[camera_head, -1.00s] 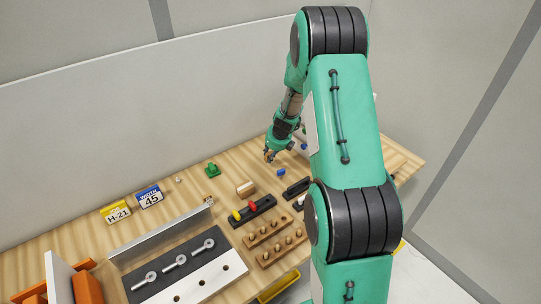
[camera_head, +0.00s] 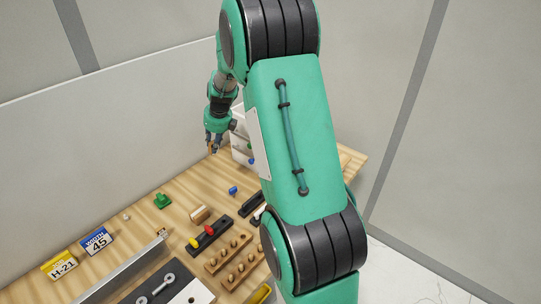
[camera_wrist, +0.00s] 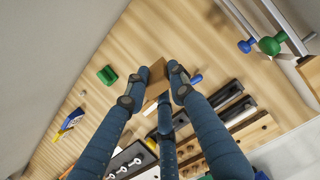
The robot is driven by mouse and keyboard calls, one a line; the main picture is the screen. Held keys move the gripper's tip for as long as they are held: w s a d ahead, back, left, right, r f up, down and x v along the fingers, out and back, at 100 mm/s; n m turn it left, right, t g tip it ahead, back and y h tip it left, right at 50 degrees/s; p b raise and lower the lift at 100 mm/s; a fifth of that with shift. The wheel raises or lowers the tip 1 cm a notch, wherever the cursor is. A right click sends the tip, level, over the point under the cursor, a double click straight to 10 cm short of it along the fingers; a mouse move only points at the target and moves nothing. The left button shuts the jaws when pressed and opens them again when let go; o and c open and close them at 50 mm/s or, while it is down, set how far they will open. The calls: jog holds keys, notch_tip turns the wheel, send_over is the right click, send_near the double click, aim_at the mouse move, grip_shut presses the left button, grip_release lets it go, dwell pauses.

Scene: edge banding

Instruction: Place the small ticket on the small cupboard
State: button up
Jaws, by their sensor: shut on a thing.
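My gripper (camera_head: 213,149) is shut on a small brown piece (camera_wrist: 157,70), which I take to be the small ticket. The piece sits between the fingertips in the wrist view; its printing, if any, cannot be made out. In the head view my gripper hangs above the table's far part, just left of the small cupboard (camera_head: 238,156). The cupboard is pale, and my arm hides much of it. A green knob (camera_wrist: 270,46) and a blue knob (camera_wrist: 245,46) show at the upper right in the wrist view.
Below lie a wooden block (camera_head: 199,214), a green piece (camera_head: 162,201), a blue piece (camera_head: 233,190) and a black holder (camera_head: 211,236) with red and yellow parts. A yellow H-21 sign (camera_head: 59,264) and blue 45 sign (camera_head: 96,241) stand left. A wall borders the table behind.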

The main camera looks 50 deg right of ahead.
notch_tip(320, 180, up, 14)
jog(key=s+d+n+g, duration=0.1)
jog(key=s+d, duration=0.4)
jog(key=d, duration=0.9)
jog(key=s+d+g, duration=0.1)
jog(key=s+d, duration=0.3)
jog(key=d, duration=1)
notch_tip(320, 180, down, 26)
jog(key=shift+s+g, duration=0.15)
jog(key=shift+g, duration=0.25)
jog(key=shift+f, duration=0.15)
jog(key=shift+f, duration=3.1)
jog(key=shift+f, duration=0.1)
jog(key=shift+f+b, duration=0.3)
jog(key=shift+f, duration=1.45)
